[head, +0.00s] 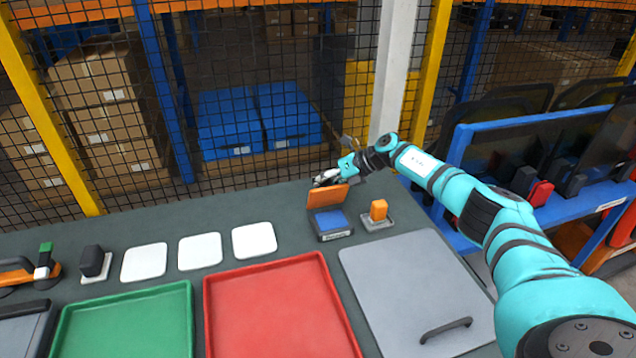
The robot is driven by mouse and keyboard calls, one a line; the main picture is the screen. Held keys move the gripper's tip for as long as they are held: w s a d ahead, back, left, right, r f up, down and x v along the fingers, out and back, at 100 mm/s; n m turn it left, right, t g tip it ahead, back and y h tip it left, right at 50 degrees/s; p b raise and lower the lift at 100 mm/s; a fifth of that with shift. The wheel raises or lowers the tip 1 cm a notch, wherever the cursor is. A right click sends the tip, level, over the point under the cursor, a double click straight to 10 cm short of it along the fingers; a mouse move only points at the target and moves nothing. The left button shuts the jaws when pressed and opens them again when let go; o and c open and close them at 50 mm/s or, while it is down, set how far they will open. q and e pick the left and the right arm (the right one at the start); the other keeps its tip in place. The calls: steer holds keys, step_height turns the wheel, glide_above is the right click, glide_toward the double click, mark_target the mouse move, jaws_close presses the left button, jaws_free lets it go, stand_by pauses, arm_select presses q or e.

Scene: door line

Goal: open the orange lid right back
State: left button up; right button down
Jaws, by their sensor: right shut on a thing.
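The orange lid (328,196) stands raised at the back of a small dark box with a blue inside (331,221), on the far part of the dark table. It looks close to upright; its exact angle is hard to tell. My right gripper (326,180) is at the lid's top edge, shut on it, with the teal arm reaching in from the right. The fingertips are small and partly hidden behind the lid. My left gripper is not in view.
An orange block on a grey base (378,211) stands close right of the box. A grey panel with a dark handle (415,290), a red tray (280,310) and a green tray (125,322) lie nearer. White squares (200,250) lie left. A mesh fence (240,120) rises behind the table.

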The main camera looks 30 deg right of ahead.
steer(key=shift+w+d+r+t, duration=0.2)
steer(key=shift+d+r+t, duration=0.1)
steer(key=shift+d+r, duration=0.35)
steer(key=c, duration=1.7)
jaws_free()
steer(key=shift+d+f, duration=0.1)
steer(key=shift+d, duration=0.05)
steer(key=o, duration=0.7)
steer(key=shift+s+d+f, duration=0.1)
steer(key=shift+s+d, duration=0.15)
steer(key=shift+s, duration=0.2)
steer(key=v, duration=1.1)
steer(key=shift+s+d+r, duration=0.1)
steer(key=shift+r, duration=0.15)
